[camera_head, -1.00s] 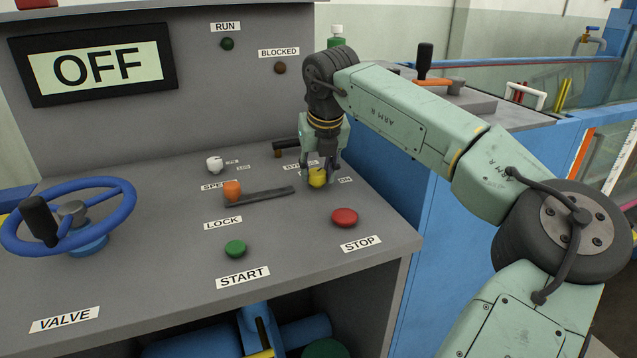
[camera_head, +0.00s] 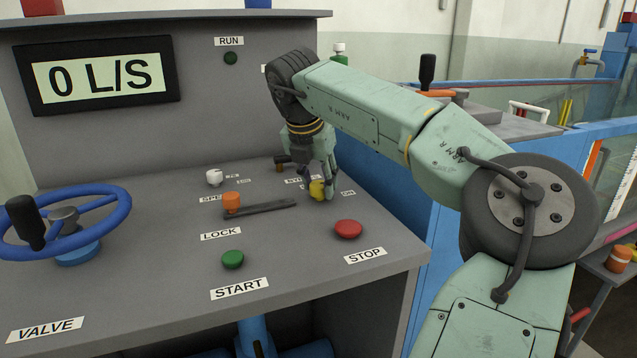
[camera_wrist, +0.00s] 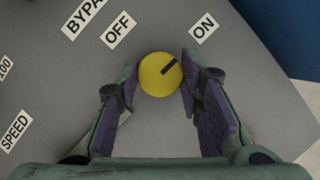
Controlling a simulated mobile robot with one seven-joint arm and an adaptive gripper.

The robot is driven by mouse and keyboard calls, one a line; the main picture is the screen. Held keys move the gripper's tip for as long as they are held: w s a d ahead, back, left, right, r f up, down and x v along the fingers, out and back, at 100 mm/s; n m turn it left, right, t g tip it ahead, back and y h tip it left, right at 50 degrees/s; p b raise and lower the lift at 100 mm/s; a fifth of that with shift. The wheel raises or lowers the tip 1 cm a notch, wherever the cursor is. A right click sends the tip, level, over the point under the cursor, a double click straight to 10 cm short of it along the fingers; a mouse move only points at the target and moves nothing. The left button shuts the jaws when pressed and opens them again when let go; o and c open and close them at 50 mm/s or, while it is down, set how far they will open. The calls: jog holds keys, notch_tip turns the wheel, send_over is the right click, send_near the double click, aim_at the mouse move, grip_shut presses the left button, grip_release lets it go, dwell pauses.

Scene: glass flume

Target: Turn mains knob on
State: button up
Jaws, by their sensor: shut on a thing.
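The mains knob is a round yellow knob (camera_head: 317,190) on the grey console top, left of the ON label (camera_head: 348,192). In the wrist view the yellow knob (camera_wrist: 160,74) lies between the two purple finger pads, and its black mark points up and right, towards the ON label (camera_wrist: 204,28). The OFF label (camera_wrist: 118,30) is to the upper left of the knob. My gripper (camera_head: 318,182) points down over the knob and is shut on it. The display (camera_head: 97,75) reads 0 L/S.
The red STOP button (camera_head: 348,229), green START button (camera_head: 232,259) and orange lock slider (camera_head: 232,203) are near the knob. A white speed knob (camera_head: 214,177) stands behind the slider. The blue valve wheel (camera_head: 65,222) is at the left.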

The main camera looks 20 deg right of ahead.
jog(key=shift+r, duration=0.1)
dwell(0.3)
jog(key=o, duration=1.2)
jog(key=shift+c, duration=0.2)
jog(key=v, duration=1.2)
